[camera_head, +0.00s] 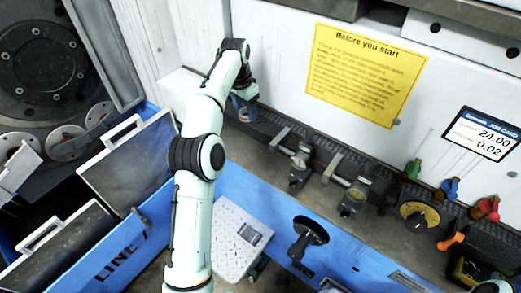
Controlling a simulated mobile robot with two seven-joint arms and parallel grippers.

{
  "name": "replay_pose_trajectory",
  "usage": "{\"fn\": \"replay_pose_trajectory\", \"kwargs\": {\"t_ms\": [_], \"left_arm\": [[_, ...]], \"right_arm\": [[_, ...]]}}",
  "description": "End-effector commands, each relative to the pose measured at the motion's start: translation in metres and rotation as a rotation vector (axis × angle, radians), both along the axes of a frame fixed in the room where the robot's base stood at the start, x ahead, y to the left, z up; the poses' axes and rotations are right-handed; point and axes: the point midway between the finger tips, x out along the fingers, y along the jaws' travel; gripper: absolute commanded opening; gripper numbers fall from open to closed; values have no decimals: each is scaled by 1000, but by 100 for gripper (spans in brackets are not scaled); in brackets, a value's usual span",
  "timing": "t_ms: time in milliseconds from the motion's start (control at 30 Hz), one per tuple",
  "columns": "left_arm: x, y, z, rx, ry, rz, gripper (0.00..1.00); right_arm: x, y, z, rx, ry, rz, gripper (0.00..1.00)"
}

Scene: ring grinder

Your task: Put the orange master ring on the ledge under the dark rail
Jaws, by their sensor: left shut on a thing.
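My left gripper (244,97) is at the far left end of the dark rail (333,152), by the wall. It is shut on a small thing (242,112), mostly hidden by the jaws. The thing shows only as a dark bluish patch with a brownish tint, so I cannot tell if it is the orange master ring. The grey ledge (262,163) runs along the front of the rail. My right gripper is not in view.
Metal fixtures (300,168) and (353,196) stick out along the rail. A dial gauge (419,216) and green (412,169), blue (447,188), red (485,208) and orange (451,241) handled pieces are at the right. A blue panel (270,212) and a white tray (232,238) are in front.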

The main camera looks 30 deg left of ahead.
Motion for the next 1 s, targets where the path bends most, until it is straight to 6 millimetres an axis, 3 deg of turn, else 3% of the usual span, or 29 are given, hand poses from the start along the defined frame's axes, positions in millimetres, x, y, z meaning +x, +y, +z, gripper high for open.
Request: {"fn": "replay_pose_trajectory", "kwargs": {"t_ms": [400,667,900,1000], "left_arm": [[-1,0,-100,-2,2,2,15],[-1,0,-126,-1,0,1,15],[-1,0,-167,-1,1,1,15],[-1,0,-176,-1,0,2,15]], "right_arm": [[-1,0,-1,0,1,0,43],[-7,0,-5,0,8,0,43],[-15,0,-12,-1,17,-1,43],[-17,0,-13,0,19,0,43]]}}
